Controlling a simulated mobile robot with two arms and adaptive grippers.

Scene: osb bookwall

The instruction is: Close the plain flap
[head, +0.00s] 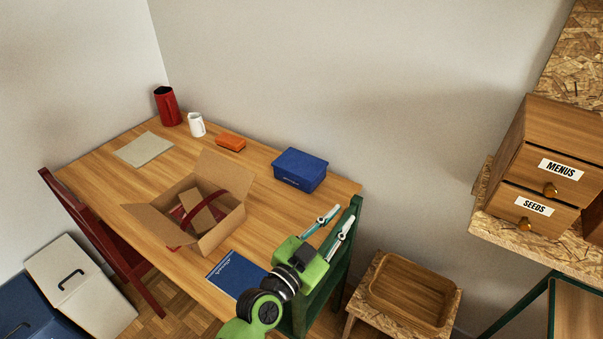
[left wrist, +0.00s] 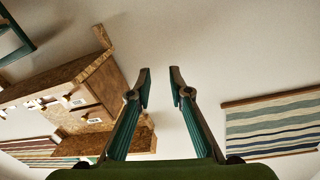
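An open cardboard box (head: 218,228) stands on the wooden table, left of centre in the head view. One flap (head: 229,174) stands up at its back right and another (head: 153,218) spreads out to the left. A dark red curved band and a brown piece show in the box opening. I cannot tell for sure which flap is the plain one. My left gripper (head: 335,218) is open and empty, above the table's right end, well to the right of the box. Its fingers (left wrist: 160,92) also show apart in the left wrist view. My right gripper is out of view.
On the table (head: 110,180) are a blue box (head: 300,169), a blue booklet (head: 237,273), an orange block (head: 231,141), a white jug (head: 196,124) and a red pitcher (head: 167,106). A green chair (head: 343,262) and a red chair (head: 98,236) flank it. Drawers (head: 548,172) stand at right.

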